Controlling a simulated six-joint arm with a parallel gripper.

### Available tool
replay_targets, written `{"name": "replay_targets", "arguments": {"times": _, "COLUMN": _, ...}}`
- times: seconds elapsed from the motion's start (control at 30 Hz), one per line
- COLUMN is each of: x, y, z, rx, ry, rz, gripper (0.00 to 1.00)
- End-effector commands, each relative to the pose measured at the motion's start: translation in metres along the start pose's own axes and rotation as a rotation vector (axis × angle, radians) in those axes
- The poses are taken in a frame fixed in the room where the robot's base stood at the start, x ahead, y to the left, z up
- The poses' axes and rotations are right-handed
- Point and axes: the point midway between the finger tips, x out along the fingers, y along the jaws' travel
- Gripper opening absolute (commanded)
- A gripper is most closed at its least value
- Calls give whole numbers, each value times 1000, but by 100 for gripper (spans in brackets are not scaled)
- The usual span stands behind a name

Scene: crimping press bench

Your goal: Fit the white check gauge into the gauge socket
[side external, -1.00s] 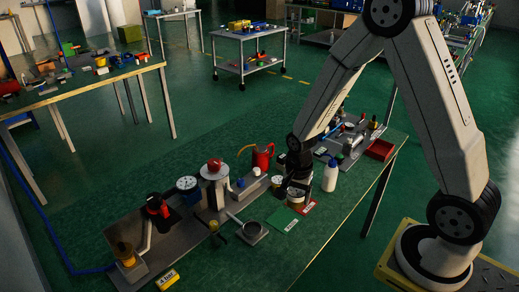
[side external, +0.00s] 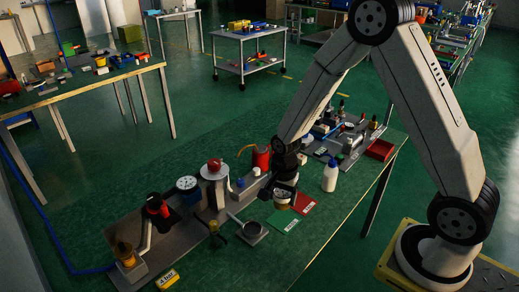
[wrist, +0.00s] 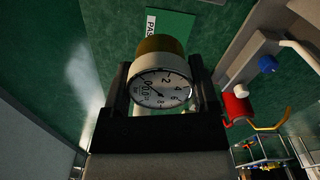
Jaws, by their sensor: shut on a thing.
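The white check gauge (wrist: 160,88), with a white numbered dial and a brass-coloured band on its far side, is between the two dark fingers of my gripper (wrist: 163,95) in the wrist view. My gripper is shut on it. In the side view my gripper (side external: 285,184) holds the gauge (side external: 283,203) low at the bench's near side, beside the green card. A grey round cup on a square plate (side external: 252,231) stands to its lower left, apart from it. I cannot tell for sure whether this cup is the gauge socket.
A green card (side external: 283,220) and a red card (side external: 304,203) lie near my gripper. A white bottle with a blue cap (side external: 330,177) stands to the right. A red can (side external: 261,158) and the press with a red knob (side external: 214,170) stand behind and left. Bare green bench lies in front.

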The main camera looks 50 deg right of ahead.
Motion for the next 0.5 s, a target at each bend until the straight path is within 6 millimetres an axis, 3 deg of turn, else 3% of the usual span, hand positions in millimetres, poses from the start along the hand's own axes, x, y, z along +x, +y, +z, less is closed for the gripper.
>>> {"name": "replay_targets", "arguments": {"times": 0.3, "x": 17, "y": -57, "z": 30, "rx": 14, "ry": 0, "rz": -1, "gripper": 6}}
{"name": "replay_targets", "arguments": {"times": 0.5, "x": 22, "y": -73, "z": 41, "rx": 21, "ry": 0, "rz": -2, "gripper": 6}}
